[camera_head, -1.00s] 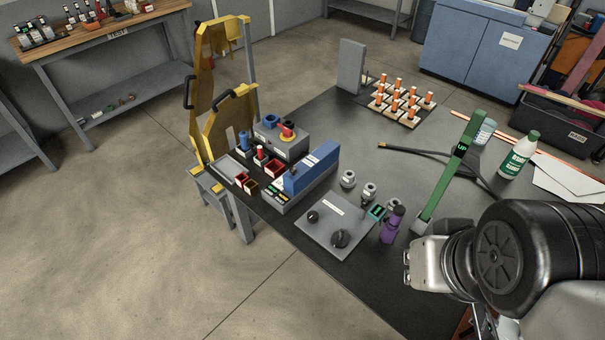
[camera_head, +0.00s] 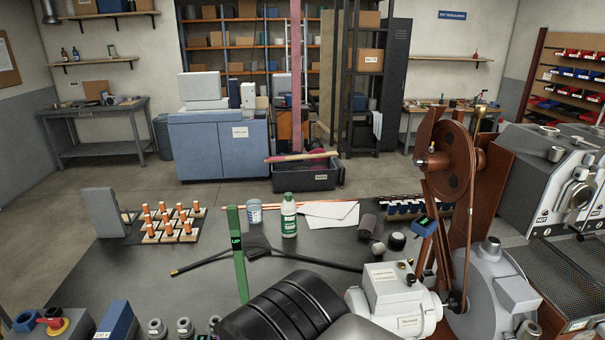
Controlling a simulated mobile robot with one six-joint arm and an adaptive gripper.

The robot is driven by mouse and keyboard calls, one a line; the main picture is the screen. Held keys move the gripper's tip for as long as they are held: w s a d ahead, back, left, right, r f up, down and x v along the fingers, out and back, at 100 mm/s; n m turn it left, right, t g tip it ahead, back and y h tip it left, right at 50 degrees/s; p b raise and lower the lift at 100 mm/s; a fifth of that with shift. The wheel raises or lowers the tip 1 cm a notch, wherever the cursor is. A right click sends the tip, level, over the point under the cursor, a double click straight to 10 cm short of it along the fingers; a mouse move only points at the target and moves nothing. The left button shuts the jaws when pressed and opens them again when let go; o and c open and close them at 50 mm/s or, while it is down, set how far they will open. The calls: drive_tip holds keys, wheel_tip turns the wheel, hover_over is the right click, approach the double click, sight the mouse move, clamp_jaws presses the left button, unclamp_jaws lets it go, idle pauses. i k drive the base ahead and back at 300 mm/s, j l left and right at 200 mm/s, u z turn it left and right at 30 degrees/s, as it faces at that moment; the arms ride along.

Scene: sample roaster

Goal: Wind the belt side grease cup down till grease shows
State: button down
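The roaster machine (camera_head: 490,285) stands at the right of the head view. A rust-red belt wheel (camera_head: 447,160) with a belt running down from it stands upright on its near left side. A small knob (camera_head: 420,163) sticks out to the left of the wheel, and a pale cap (camera_head: 491,246) sits on the grey housing below. I cannot tell which fitting is the grease cup, and no grease can be made out. My black arm link (camera_head: 290,303) is at the bottom centre, left of the white motor box (camera_head: 387,285). My gripper is out of the picture.
A black crate (camera_head: 307,174) stands on the floor behind.

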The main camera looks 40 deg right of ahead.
sight(479, 112)
drive_tip(key=k+l, duration=0.2)
drive_tip(key=l, duration=0.15)
drive_tip(key=k+l+z, duration=0.1)
drive_tip(key=k+l, duration=0.35)
drive_tip(key=l, duration=0.2)
drive_tip(key=z, duration=1.65)
